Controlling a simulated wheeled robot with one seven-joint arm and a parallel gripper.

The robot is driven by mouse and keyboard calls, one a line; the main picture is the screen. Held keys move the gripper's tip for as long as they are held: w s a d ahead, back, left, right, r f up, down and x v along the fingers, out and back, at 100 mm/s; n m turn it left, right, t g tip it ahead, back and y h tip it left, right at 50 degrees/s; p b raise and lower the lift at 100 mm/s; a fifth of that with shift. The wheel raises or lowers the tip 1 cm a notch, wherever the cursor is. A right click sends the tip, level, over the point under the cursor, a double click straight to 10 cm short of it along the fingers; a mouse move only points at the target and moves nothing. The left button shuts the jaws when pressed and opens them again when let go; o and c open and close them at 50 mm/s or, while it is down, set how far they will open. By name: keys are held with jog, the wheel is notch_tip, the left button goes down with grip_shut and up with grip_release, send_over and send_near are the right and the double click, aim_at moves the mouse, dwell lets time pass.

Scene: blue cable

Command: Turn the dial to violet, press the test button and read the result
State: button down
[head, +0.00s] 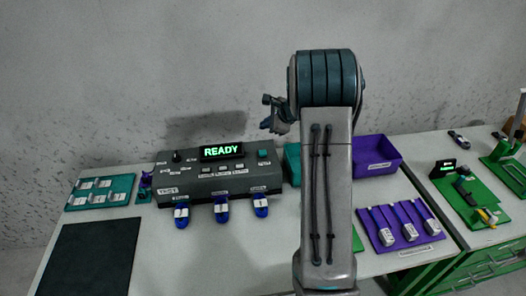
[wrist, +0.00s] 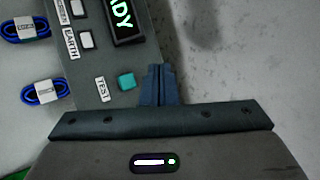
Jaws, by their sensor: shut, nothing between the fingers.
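The grey test box (head: 225,185) stands on the table with its screen (head: 221,151) lit green and reading READY. A small dark knob, which looks like the dial (head: 177,157), is on its left end among small labels; its setting is too small to read. The teal test button (head: 264,154) is at the right end. In the wrist view the test button (wrist: 126,81) is beside the label TEST. My gripper (head: 267,124) is above the back right of the box. Its fingers (wrist: 157,72) are shut and empty, to the right of the button in the wrist view, apparently not touching it.
Several blue cable plugs (head: 221,210) line the box's front. A teal tray (head: 100,192) and a dark mat (head: 88,258) are at left. A violet bin (head: 370,152) and a violet board (head: 400,222) are at right. My arm hides part of the table.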

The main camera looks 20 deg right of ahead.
jog(key=shift+a+f, duration=0.1)
jog(key=shift+a, duration=0.1)
jog(key=b, duration=0.6)
send_over(265, 153)
notch_tip(265, 153, down, 8)
jog(key=shift+r, duration=0.2)
jog(key=shift+f+b, duration=0.45)
jog(key=shift+f, duration=0.05)
dwell(1.2)
jog(key=shift+f+b, duration=0.45)
jog(key=shift+b, duration=0.1)
jog(key=shift+f+b, duration=0.5)
jog(key=shift+b, duration=0.05)
dwell(0.5)
jog(key=shift+r, duration=0.15)
jog(key=shift+r+p, duration=0.6)
jog(key=shift+r, duration=0.2)
